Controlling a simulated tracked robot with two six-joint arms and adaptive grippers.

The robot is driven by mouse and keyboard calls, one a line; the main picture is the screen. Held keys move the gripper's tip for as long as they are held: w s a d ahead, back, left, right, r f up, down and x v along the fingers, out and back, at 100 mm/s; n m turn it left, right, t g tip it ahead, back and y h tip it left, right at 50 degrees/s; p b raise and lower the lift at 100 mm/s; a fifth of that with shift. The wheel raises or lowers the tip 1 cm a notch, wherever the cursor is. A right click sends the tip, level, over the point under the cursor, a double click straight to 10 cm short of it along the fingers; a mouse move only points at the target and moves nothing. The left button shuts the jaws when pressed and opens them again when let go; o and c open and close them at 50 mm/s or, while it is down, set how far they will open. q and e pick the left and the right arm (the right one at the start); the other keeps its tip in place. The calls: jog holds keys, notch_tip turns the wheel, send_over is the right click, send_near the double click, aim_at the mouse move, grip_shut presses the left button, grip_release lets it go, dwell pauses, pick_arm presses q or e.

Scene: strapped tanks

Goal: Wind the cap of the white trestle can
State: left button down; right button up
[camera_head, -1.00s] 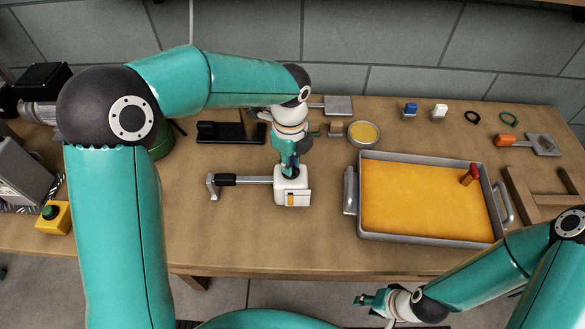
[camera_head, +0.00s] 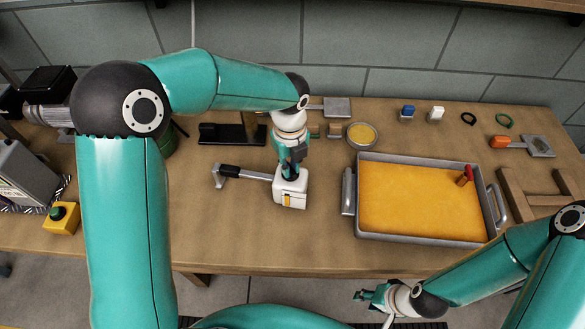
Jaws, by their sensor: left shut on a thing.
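The white trestle can (camera_head: 291,198) stands upright on the bench, left of the large tray. A grey bar with a black grip (camera_head: 240,173) reaches out from its left side. My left gripper (camera_head: 291,172) points down onto the top of the can, shut on the cap, which its fingers mostly hide. My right gripper (camera_head: 364,296) is low in front of the bench, far from the can. Its fingers are small here and I cannot tell whether they are open.
A grey tray (camera_head: 348,190) with an orange filling and a red-topped peg lies right of the can. A black stand (camera_head: 222,133), a round yellow dish (camera_head: 361,135) and a yellow box with a green button (camera_head: 62,218) are around. The bench front is clear.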

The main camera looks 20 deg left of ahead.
pick_arm(q)
jog(key=shift+m, duration=0.4)
jog(key=shift+r+m+p, duration=0.1)
jog(key=shift+m+p, duration=0.75)
jog(key=shift+m, duration=0.55)
jog(key=shift+m+p, duration=0.7)
jog(key=shift+p, duration=0.1)
jog(key=shift+m+p, duration=0.3)
jog(key=shift+m, duration=0.4)
